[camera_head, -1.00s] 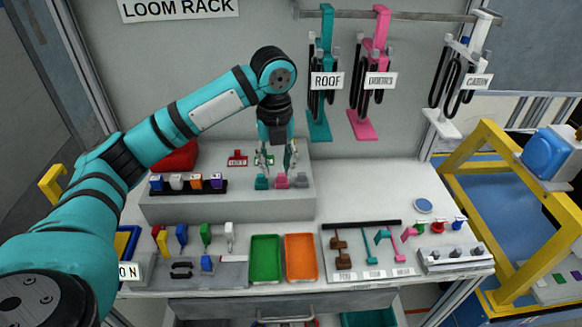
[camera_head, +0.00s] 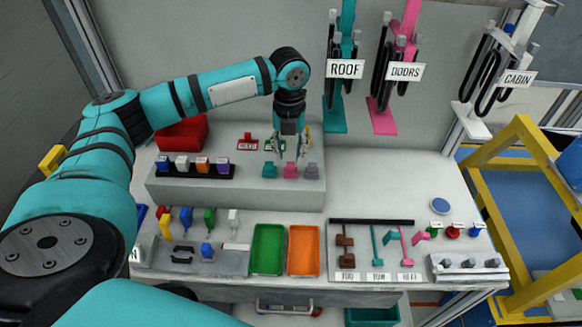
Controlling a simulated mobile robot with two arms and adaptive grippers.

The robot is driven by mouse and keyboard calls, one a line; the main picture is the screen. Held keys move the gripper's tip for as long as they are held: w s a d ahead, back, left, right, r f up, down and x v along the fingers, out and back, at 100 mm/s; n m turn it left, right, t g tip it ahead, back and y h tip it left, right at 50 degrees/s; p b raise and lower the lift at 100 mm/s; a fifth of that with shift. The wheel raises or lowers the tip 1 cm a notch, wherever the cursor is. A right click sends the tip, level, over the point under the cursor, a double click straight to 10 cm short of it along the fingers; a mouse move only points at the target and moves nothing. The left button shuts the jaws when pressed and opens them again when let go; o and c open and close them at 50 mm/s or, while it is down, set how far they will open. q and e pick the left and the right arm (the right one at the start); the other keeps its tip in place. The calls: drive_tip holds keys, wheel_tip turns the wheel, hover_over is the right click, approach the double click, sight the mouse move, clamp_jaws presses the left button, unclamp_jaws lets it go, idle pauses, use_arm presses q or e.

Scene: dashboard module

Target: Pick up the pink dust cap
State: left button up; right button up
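The pink dust cap (camera_head: 290,171) stands on the raised grey shelf, between a teal cap (camera_head: 270,171) and a grey cap (camera_head: 311,170). My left gripper (camera_head: 289,154) hangs over the shelf pointing down, its fingers spread apart. It is just above or behind the pink cap, as seen from the head; the exact gap is hard to tell. Nothing shows between its fingers. My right gripper is out of view.
A red bin (camera_head: 182,134) and a black rack (camera_head: 194,171) of colored connectors share the shelf. Below are a green tray (camera_head: 268,249), an orange tray (camera_head: 304,250) and parts boards. Labelled cable hangers hang behind, right. The bench right of the shelf is mostly clear.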

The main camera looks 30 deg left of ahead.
sight(291, 164)
use_arm(q)
drive_tip(key=shift+f, duration=0.55)
drive_tip(key=f, duration=0.2)
drive_tip(key=f+p, duration=0.1)
drive_tip(key=shift+w+f, duration=0.2)
drive_tip(key=shift+f, duration=0.45)
drive_tip(key=c, duration=0.5)
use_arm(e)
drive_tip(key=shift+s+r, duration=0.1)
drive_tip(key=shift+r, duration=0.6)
